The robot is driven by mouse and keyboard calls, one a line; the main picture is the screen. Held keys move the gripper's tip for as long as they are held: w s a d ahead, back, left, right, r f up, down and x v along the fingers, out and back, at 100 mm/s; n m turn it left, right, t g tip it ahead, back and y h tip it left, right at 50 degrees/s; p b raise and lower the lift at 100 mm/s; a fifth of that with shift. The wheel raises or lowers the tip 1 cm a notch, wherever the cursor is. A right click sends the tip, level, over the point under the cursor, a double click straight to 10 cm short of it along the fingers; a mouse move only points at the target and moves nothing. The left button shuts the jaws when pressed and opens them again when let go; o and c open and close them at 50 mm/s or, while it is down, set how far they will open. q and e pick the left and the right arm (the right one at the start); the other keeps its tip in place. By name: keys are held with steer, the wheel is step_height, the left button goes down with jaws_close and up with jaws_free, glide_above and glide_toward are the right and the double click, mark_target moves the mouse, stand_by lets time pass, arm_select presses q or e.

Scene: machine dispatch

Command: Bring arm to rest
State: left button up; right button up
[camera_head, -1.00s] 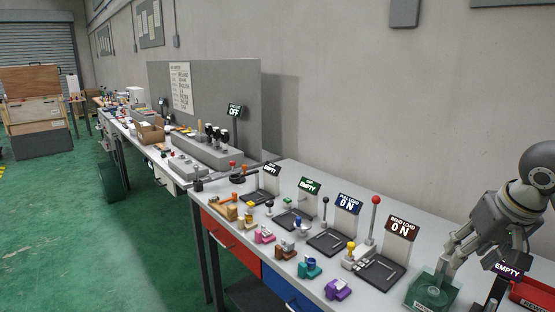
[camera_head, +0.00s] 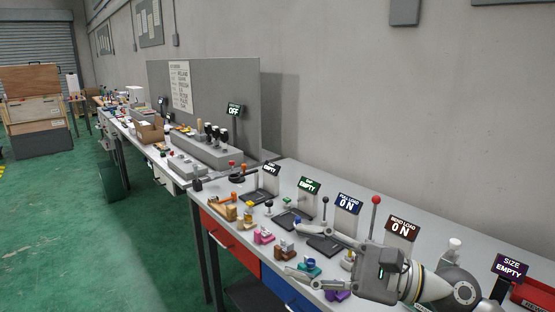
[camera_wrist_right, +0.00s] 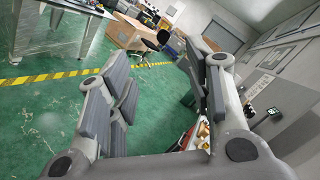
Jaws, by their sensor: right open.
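My right gripper (camera_head: 312,252) is at the lower right of the head view, above the front part of the workbench (camera_head: 432,232). Its fingers are spread and point left, with nothing between them. In the right wrist view the two open fingers (camera_wrist_right: 160,95) frame bare green floor and the far side of the room. My left gripper is not in view.
Several small coloured parts, such as a pink one (camera_head: 263,236) and a teal one (camera_head: 308,265), stand along the bench's front edge. A red-knobbed lever (camera_head: 375,201) rises close behind the gripper. A "SIZE EMPTY" sign (camera_head: 511,267) stands at the right. Green floor (camera_head: 140,245) on the left is clear.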

steer(key=w+d+m+t+h, duration=0.2)
steer(key=d+m+t+h, duration=0.15)
steer(key=m+t, duration=0.6)
steer(key=w+d+m+t+h, duration=0.2)
steer(key=d+m+t, duration=0.25)
steer(key=m, duration=1.05)
steer(key=w+d+f+m+t+h, duration=0.1)
steer(key=d+f+m+h, duration=0.45)
steer(key=m+h, duration=0.55)
steer(key=s+d+f+m+g+h, duration=0.2)
steer(key=s+f+m+g, duration=0.1)
steer(key=f+m, duration=0.5)
steer(key=s+d+f+m+g+h, duration=0.1)
steer(key=s+d+f+m+g, duration=0.15)
steer(key=f+m, duration=0.45)
steer(key=s+a+f+m+g+y, duration=0.15)
steer(key=s+f+m+g, duration=0.55)
steer(key=s+f+g, duration=0.9)
steer(key=s+f+t, duration=0.2)
steer(key=s+f, duration=0.2)
steer(key=f, duration=1)
steer(key=s+f+t, duration=0.1)
steer(key=s+f, duration=0.2)
steer(key=f, duration=1.2)
steer(key=s+d+f+g, duration=0.1)
steer(key=s+d+f, duration=0.1)
steer(key=s+f, duration=1.3)
steer(key=shift+s+d+h, duration=0.15)
steer(key=shift+s+h, duration=0.15)
steer(key=shift+s, duration=0.45)
